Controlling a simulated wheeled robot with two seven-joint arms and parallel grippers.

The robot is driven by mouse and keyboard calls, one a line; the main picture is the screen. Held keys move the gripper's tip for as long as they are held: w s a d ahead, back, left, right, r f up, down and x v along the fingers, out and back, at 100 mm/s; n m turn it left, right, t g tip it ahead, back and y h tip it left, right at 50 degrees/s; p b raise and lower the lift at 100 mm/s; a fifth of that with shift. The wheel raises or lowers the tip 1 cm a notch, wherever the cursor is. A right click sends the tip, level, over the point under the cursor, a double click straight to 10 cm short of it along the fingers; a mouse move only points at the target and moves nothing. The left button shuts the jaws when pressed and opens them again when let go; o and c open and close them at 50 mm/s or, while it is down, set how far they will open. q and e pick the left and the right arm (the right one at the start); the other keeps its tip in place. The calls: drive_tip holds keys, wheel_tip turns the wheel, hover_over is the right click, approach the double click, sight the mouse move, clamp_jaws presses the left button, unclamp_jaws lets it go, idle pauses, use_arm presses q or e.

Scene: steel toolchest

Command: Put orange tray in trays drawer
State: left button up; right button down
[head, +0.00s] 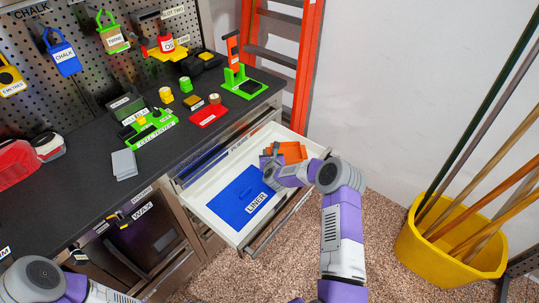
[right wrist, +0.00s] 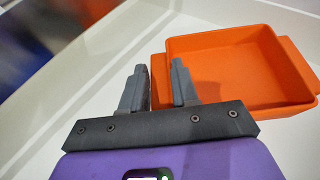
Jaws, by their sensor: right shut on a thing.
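The orange tray (head: 293,150) is inside the open white drawer (head: 228,233), at its right back part. My right gripper (head: 270,160) reaches down into the drawer and is shut on the tray's near edge. In the right wrist view the two grey fingers (right wrist: 160,92) stand either side of the edge of the orange tray (right wrist: 225,65), which looks empty and sits over the white drawer floor. Whether the tray rests fully on the floor I cannot tell. A blue mat marked LINER (head: 240,195) lies in the drawer's left part.
The dark worktop (head: 85,185) holds green stands, a red tray (head: 208,115) and grey cards (head: 123,163). A yellow bucket (head: 450,250) with poles stands at the right. An orange ladder (head: 305,75) leans behind the chest. The drawer's front handle (head: 278,225) juts over the carpet.

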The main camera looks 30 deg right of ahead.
drive_tip(key=shift+f+b, duration=0.25)
drive_tip(key=shift+b, duration=0.05)
drive_tip(key=c, duration=0.8)
unclamp_jaws()
drive_tip(key=shift+c, duration=0.2)
drive_tip(key=shift+r, duration=0.15)
drive_tip(key=shift+r+p, duration=0.2)
drive_tip(key=shift+p, duration=0.2)
drive_tip(key=p+v, duration=0.2)
drive_tip(key=v, duration=1)
drive_tip(key=shift+f, duration=0.1)
